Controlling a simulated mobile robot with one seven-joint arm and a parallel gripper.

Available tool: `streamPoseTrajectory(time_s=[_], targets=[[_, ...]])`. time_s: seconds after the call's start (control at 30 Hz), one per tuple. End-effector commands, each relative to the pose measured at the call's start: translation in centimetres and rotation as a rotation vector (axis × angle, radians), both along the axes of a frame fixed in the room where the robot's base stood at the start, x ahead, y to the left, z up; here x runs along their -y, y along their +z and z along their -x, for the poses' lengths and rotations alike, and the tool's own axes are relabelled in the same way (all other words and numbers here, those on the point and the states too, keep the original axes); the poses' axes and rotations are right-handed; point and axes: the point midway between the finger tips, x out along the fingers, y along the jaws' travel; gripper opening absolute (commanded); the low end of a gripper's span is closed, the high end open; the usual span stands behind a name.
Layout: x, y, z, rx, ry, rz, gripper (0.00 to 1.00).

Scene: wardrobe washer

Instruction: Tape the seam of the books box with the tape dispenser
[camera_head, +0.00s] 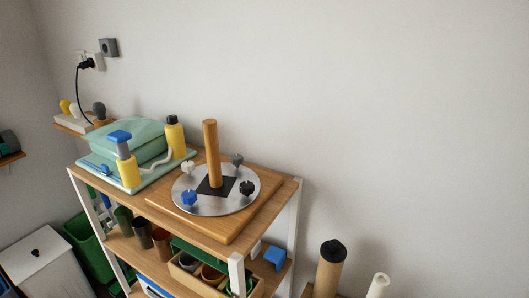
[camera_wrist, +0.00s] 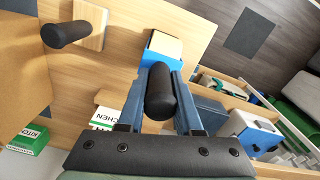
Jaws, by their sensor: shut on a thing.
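My gripper (camera_wrist: 160,75) shows only in the wrist view, with its two blue-grey fingers on either side of a black rounded handle (camera_wrist: 161,98). It is shut on this handle. A blue body (camera_wrist: 153,58) with a tan face shows just beyond the fingertips and looks like the rest of the tape dispenser; the join with the handle is partly hidden. I cannot make out the books box or its seam. A plain brown surface (camera_wrist: 20,70) at the left edge may be cardboard, but no books label shows.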

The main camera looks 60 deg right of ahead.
Motion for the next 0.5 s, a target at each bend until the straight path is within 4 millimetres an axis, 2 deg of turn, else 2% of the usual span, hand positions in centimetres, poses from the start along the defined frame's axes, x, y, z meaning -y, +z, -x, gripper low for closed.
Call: streamPoseTrajectory(time_s=[0.5], targets=[[0.0, 4.0, -0.1, 0.003, 0.001, 0.001, 0.0]])
